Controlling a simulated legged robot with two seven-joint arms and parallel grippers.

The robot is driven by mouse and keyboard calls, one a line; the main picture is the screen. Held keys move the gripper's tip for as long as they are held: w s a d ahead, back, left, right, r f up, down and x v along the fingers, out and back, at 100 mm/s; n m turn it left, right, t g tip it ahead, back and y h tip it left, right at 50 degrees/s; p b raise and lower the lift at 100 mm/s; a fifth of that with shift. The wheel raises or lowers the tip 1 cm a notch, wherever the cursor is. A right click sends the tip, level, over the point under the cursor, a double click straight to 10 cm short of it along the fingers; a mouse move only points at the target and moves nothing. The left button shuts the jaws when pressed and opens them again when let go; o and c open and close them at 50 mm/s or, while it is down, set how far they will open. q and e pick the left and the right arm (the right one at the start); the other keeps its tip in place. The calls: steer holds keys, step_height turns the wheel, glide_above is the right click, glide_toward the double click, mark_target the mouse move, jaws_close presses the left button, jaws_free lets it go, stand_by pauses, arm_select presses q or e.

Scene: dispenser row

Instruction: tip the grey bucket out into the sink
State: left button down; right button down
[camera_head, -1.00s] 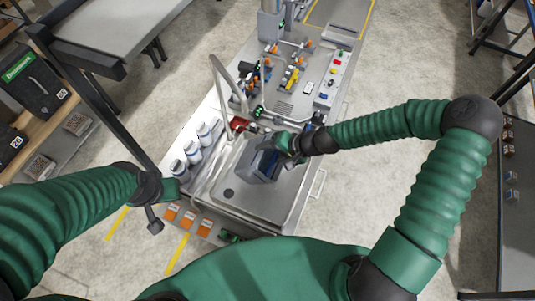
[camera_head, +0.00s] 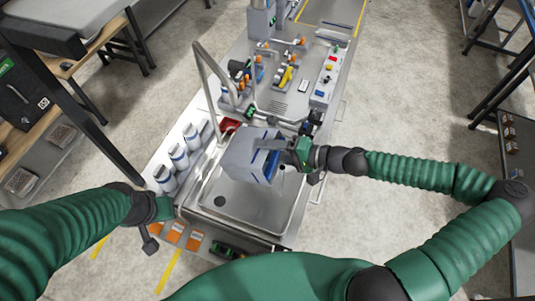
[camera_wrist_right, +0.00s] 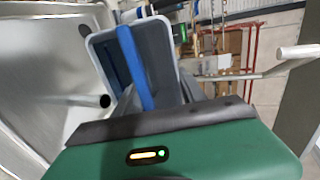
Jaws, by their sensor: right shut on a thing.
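The grey bucket (camera_head: 248,157) is held above the sink (camera_head: 220,215), and looks tilted. My right gripper (camera_head: 296,152) is at the bucket's right side in the head view, shut on its blue handle. In the right wrist view the bucket (camera_wrist_right: 98,50) shows its open mouth towards the camera, with the blue handle (camera_wrist_right: 133,62) crossing in front. Its contents cannot be made out. The sink's metal basin (camera_wrist_right: 35,55) is at the left there. My left gripper (camera_head: 152,232) hangs empty left of the sink's near corner; its jaw opening is unclear.
A tall curved tap (camera_head: 203,75) rises behind the bucket. A red item (camera_head: 229,124) is behind the bucket. Floor is open on the right.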

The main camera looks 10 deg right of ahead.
mark_target(278, 156)
steer(key=shift+s+d+f+t+y+b, duration=0.25)
steer(key=shift+d+t+y+b, duration=0.35)
steer(key=shift+b, duration=1.05)
steer(key=shift+s+d+f+t+y+b, duration=0.15)
steer(key=shift+s+t+y+b, duration=0.2)
steer(key=shift+y+b, duration=0.9)
steer(key=shift+s+d+f+t+y+b, duration=0.25)
steer(key=shift+d+t+b, duration=0.2)
steer(key=shift+b, duration=1.6)
steer(key=shift+s+d+r+y+b, duration=0.1)
steer(key=shift+d+r+y+b, duration=0.15)
steer(key=shift+b, duration=0.4)
steer(key=shift+r+t+y, duration=0.15)
steer(key=shift+t+y, duration=0.1)
steer(key=shift+t, duration=0.05)
steer(key=shift+s, duration=0.1)
